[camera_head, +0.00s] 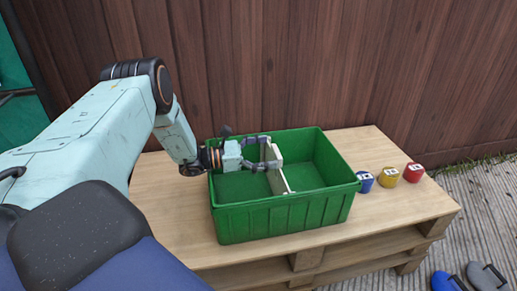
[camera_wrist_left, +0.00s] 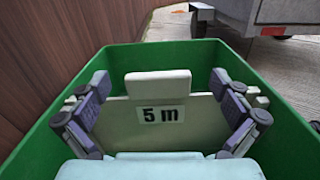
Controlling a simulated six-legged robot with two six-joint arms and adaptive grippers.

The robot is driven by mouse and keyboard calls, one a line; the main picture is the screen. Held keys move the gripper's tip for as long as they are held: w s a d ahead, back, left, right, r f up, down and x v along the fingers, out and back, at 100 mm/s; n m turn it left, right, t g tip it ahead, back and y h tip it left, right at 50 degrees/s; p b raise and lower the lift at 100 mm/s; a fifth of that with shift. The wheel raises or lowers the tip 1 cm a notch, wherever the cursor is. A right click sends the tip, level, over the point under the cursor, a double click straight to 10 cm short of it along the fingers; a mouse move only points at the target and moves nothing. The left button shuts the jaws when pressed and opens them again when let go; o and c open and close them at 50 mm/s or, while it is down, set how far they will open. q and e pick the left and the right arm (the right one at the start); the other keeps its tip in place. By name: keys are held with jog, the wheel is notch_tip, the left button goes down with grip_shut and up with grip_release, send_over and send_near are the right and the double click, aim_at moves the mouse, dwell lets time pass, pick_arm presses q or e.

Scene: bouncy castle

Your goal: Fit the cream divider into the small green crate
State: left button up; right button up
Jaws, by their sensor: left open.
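The small green crate (camera_head: 285,216) stands on a wooden pallet-like table. The cream divider (camera_head: 280,179) stands upright inside it, across its middle. In the left wrist view the divider (camera_wrist_left: 158,86) shows a raised tab and a "5 m" label. Its top looks about level with or just below the crate rim; its lower edge is hidden. My left gripper (camera_head: 268,153) reaches over the crate from the left. Its fingers are open, one on each side of the divider's tab, with gaps showing between them and the tab. My right gripper is in neither view.
A brown plank fence (camera_head: 320,60) rises behind. Blue and grey items (camera_head: 446,282) lie on the ground at lower right.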

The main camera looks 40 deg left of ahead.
pick_arm(q)
jog(key=v, duration=1.2)
jog(key=shift+f, duration=0.2)
jog(key=shift+r, duration=0.1)
